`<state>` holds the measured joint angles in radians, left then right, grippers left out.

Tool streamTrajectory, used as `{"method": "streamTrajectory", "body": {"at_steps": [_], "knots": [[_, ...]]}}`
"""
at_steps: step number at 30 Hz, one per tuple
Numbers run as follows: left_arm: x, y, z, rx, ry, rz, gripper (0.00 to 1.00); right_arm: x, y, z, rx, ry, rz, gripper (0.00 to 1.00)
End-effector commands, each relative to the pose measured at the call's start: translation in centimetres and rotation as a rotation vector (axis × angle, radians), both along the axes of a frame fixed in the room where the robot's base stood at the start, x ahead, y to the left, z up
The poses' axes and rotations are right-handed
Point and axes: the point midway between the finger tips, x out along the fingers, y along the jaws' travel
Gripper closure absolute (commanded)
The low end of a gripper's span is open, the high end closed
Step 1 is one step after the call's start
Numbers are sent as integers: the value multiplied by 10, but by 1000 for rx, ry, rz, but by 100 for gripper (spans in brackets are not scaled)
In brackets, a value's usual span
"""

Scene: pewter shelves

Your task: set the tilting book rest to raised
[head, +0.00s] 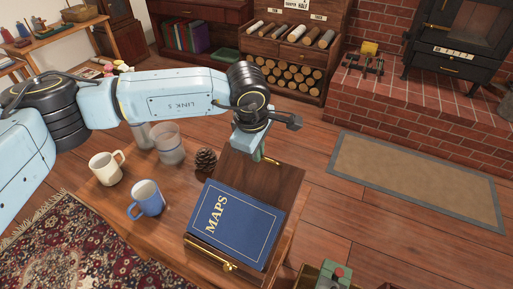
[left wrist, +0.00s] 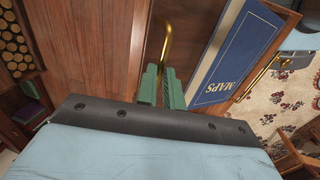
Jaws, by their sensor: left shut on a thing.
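The tilting book rest (head: 289,184) is a dark wooden board on the wooden table, and it also shows in the left wrist view (left wrist: 202,22). A blue book marked MAPS (head: 236,224) lies on it, against a brass rail (head: 212,254) at the near edge. My left gripper (head: 260,156) is at the rest's far edge, its green fingers (left wrist: 160,84) shut on a brass handle (left wrist: 167,42). Part of the handle shows beside the fingers in the head view (head: 272,162). The fingers hide its gripped end. The board's exact tilt is hard to tell.
A blue mug (head: 146,199), a cream mug (head: 105,168), a glass (head: 169,147) and a pine cone (head: 205,160) stand left of the rest. The floor to the right is clear except for a mat (head: 412,180).

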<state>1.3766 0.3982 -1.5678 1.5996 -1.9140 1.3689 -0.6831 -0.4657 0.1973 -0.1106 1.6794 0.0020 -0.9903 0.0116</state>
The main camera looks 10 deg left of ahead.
Motion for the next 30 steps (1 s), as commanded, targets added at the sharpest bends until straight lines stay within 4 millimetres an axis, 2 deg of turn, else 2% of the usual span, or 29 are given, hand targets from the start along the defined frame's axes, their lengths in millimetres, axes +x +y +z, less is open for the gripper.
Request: {"method": "streamTrajectory", "body": {"at_steps": [1, 5, 6, 10, 11, 23, 26, 30], "knots": [[-10, 2, -8, 16, 35, -6, 100, 0, 0, 0, 0, 0, 0, 15], [-10, 2, -8, 16, 35, -6, 100, 0, 0, 0, 0, 0, 0, 15], [-10, 2, -8, 15, 35, -7, 87, 0, 0, 0, 0, 0, 0, 15], [-10, 2, -7, 14, 34, -6, 70, 1, 0, 0, 0, -1, 0, 15], [-9, 2, -7, 14, 33, -6, 69, 1, 0, 0, 0, -1, 0, 15], [-7, 1, -2, 9, 24, -3, 69, 0, 0, 1, 0, 0, 0, 15], [-7, 2, 7, 10, 22, -3, 69, 1, 0, 2, 1, -4, 0, 15], [-11, 4, 34, 9, 20, -4, 69, -12, -12, -14, -14, 20, -2, 15]]}}
